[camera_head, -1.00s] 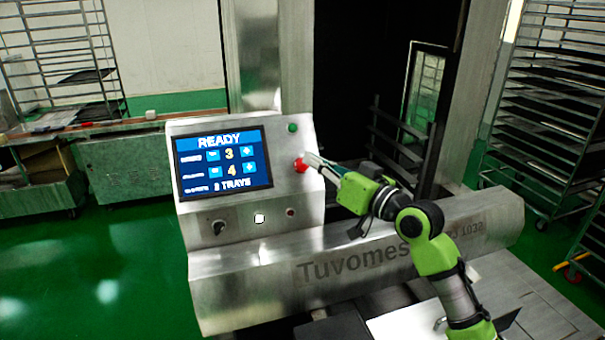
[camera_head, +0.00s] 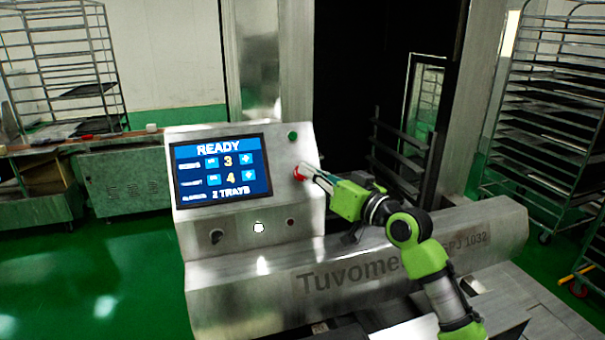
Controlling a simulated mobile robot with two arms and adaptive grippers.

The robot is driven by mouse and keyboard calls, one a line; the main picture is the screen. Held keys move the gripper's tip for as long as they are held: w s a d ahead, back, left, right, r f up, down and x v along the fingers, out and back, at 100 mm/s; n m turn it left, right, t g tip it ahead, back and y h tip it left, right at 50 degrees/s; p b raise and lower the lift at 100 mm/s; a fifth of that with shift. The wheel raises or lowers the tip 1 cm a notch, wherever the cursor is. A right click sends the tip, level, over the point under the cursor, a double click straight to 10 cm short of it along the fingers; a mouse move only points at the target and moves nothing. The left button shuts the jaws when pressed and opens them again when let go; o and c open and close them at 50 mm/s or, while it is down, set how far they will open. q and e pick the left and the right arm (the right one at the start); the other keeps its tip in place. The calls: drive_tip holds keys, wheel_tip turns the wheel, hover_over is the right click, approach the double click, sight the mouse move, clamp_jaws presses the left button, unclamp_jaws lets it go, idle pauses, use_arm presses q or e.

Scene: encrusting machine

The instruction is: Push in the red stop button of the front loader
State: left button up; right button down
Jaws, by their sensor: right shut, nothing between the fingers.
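The red stop button (camera_head: 299,173) is on the right side of the front loader's slanted steel panel (camera_head: 290,215), beside the screen and below a green button (camera_head: 293,136). My right gripper (camera_head: 308,170) is shut and empty, with its fingertips at the red button. The fingers cover part of the button. They look to be touching it, but I cannot tell how far in it is. The screen (camera_head: 222,171) reads READY, with 3, 4 and 2 TRAYS. My left gripper is not in view.
A steel beam (camera_head: 350,275) lettered Tuvome runs right under my arm. A tray rack (camera_head: 550,120) stands at right.

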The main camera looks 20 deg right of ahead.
drive_tip(key=shift+w+f, duration=0.1)
idle(0.8)
drive_tip(key=shift+w+f+b, duration=0.2)
drive_tip(key=shift+w+b, duration=0.1)
drive_tip(key=shift+w+f+b, duration=0.3)
drive_tip(key=shift+w+b, duration=0.05)
drive_tip(key=shift+b, duration=0.1)
idle(0.9)
drive_tip(key=shift+s+r+p, duration=0.55)
drive_tip(key=shift+s+p, duration=0.15)
drive_tip(key=shift+p, duration=0.05)
